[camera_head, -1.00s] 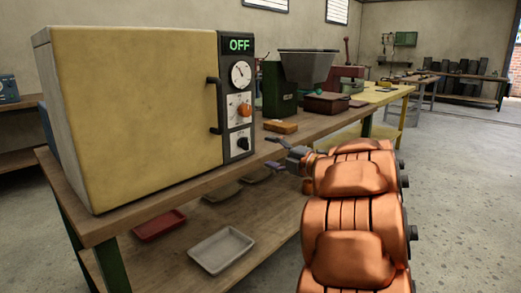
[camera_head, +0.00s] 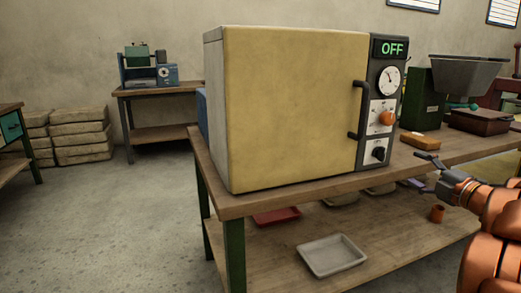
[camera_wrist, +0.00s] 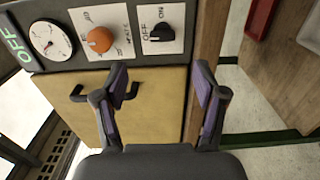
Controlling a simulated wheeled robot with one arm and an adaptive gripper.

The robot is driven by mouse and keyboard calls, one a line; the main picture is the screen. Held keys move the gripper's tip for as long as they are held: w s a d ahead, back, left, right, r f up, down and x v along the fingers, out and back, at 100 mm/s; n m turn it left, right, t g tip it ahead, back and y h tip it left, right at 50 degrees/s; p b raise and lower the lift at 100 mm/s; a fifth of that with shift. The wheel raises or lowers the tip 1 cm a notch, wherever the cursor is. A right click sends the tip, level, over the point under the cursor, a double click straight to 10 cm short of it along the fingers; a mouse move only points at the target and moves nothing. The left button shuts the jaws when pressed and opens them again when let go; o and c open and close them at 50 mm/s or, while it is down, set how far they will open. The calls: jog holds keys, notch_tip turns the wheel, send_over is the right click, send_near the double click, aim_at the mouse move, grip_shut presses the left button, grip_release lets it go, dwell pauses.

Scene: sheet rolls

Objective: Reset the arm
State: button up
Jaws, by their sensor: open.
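My gripper (camera_head: 428,175) is at the right of the head view, in front of the workbench's front edge and right of the oven. In the wrist view my gripper (camera_wrist: 161,88) has its two fingers spread apart with nothing between them. The yellow oven (camera_head: 290,110) stands on the bench with its door closed and its display reading OFF. The oven (camera_wrist: 150,95) appears turned sideways behind the fingers in the wrist view, with its dial, orange knob, black knob and door handle showing. The fingers appear apart from the oven.
The wooden workbench (camera_head: 240,205) has a lower shelf with a white tray (camera_head: 332,256), a red tray (camera_head: 277,216) and an orange cup (camera_head: 437,213). A yellow-orange block (camera_head: 420,140) and a green machine (camera_head: 423,98) stand right of the oven. Floor (camera_head: 110,225) at left is clear.

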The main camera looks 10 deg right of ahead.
notch_tip(320, 180, up, 14)
jog(key=s+r+m+g+h+p, duration=0.1)
jog(key=m+g+h+p, duration=0.3)
jog(key=m+h+p, duration=0.85)
jog(key=s+a+f+m+g+y+p, duration=0.1)
jog(key=s+a+m+g+y+p, duration=0.3)
jog(key=s+a+g+p, duration=0.3)
jog(key=s+a+f+m+g+y+p, duration=0.1)
jog(key=s+a+m+g+y+p, duration=0.2)
jog(key=s+a+g+p, duration=0.5)
jog(key=s+a+y+p, duration=0.1)
jog(key=s+a+p, duration=0.6)
jog(key=s+a, duration=0.9)
jog(key=shift+s+m+y, duration=0.35)
jog(key=shift+s, duration=1.75)
jog(key=shift+a, duration=0.1)
